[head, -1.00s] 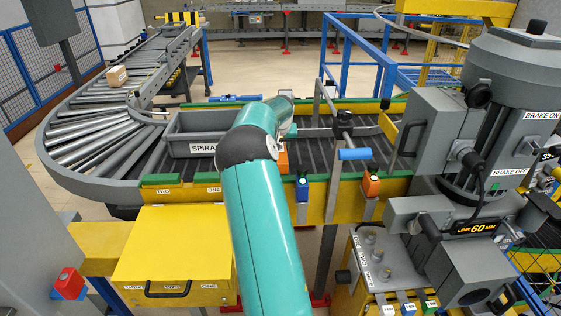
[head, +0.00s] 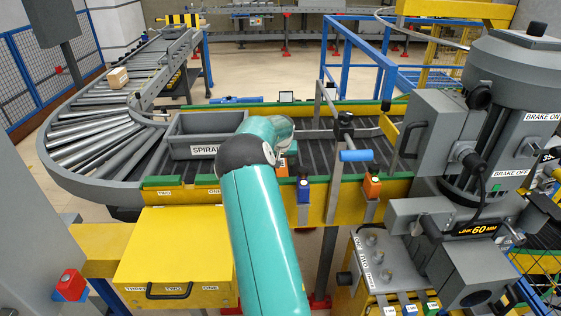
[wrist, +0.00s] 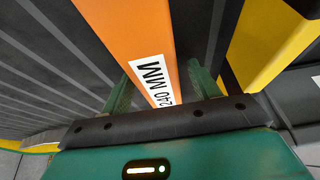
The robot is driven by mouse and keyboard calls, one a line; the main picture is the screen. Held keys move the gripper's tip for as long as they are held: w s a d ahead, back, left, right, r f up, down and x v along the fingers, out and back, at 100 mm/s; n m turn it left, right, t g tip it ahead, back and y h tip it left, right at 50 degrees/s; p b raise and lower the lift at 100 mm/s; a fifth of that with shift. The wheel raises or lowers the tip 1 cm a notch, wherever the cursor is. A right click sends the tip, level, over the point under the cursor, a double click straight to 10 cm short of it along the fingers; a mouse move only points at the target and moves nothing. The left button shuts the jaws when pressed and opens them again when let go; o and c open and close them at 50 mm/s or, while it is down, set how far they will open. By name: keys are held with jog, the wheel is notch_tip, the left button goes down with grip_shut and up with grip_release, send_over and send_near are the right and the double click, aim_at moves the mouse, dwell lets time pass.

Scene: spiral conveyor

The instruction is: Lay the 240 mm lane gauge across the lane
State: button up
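The 240 mm lane gauge is an orange bar (wrist: 125,30) with a white label reading 240 MM. In the wrist view it runs from the top edge down between the two green fingers of my gripper (wrist: 160,80). The left finger is close beside the bar; a dark gap shows between the bar and the right finger. I cannot tell if the left finger touches. The dark ribbed lane (wrist: 45,75) lies below. In the head view a small orange part (head: 282,169) shows beside my arm's end, over the lane's near side; my arm hides the gripper.
A grey tote (head: 193,151) marked SPIRAL sits on the lane's left. Yellow rails with green edging border the lane. An upright post with a blue handle (head: 356,155) and a grey machine (head: 500,120) stand right. A carton (head: 118,78) sits on the curved rollers.

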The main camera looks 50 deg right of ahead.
jog(key=shift+r, duration=0.5)
jog(key=v, duration=1.1)
jog(key=shift+a, duration=0.15)
jog(key=a+r+n+t+y, duration=0.1)
jog(key=a+r, duration=0.3)
jog(key=a, duration=0.6)
jog(key=s+a+r+n+y, duration=0.15)
jog(key=a+r, duration=0.25)
jog(key=a, duration=0.6)
jog(key=a+r+n+t+y, duration=0.1)
jog(key=a+r, duration=0.3)
jog(key=a, duration=0.7)
jog(key=s+a+f+n, duration=0.1)
jog(key=s+a+n, duration=0.2)
jog(key=s+a, duration=0.6)
jog(key=s+a+f+n, duration=0.1)
jog(key=s+a+n, duration=0.2)
jog(key=s+a, duration=0.6)
jog(key=a, duration=0.5)
jog(key=shift+a+t, duration=0.2)
jog(key=shift+t, duration=0.1)
